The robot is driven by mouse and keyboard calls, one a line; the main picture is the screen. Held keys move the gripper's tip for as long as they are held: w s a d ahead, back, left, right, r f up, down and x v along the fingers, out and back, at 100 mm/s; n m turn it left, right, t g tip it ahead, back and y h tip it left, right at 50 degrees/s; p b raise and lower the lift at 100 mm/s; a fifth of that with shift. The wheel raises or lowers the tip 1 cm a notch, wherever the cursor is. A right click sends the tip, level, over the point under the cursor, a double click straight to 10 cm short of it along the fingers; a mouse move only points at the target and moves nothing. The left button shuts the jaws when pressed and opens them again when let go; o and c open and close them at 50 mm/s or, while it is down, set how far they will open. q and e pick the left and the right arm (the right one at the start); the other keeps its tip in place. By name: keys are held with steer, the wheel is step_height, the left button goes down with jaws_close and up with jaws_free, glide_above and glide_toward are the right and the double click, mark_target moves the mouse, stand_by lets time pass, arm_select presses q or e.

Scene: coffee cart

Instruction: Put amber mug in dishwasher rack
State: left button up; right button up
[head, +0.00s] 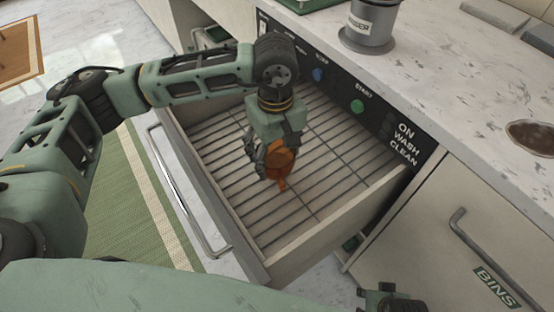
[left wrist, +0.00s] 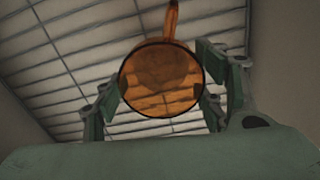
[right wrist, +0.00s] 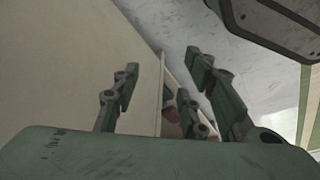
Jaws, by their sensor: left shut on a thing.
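The amber mug (head: 279,158) is a see-through orange cup with a handle. My left gripper (head: 268,165) is shut on it, inside the pulled-out dishwasher drawer, over the wire rack (head: 325,170). In the left wrist view the mug (left wrist: 161,80) sits between the fingers, its round mouth toward the camera and its handle pointing up the picture. The rack's wires show behind and through it. I cannot tell whether the mug touches the rack. My right gripper (right wrist: 165,90) is open and empty in the right wrist view; only a bit of that arm shows at the head view's bottom edge.
The drawer's side wall (head: 345,225) and front with its handle (head: 185,190) surround the rack. The control panel (head: 350,95) and counter (head: 430,60) stand behind, with a grey knock container (head: 370,25). A BINS cupboard (head: 470,245) is at right. Most of the rack is clear.

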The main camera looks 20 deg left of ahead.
mark_target(276, 162)
arm_select(q)
step_height(276, 162, down, 3)
steer(key=shift+r, duration=0.15)
steer(key=shift+f, duration=0.2)
arm_select(e)
steer(key=shift+w+r, duration=0.2)
steer(key=shift+r, duration=0.35)
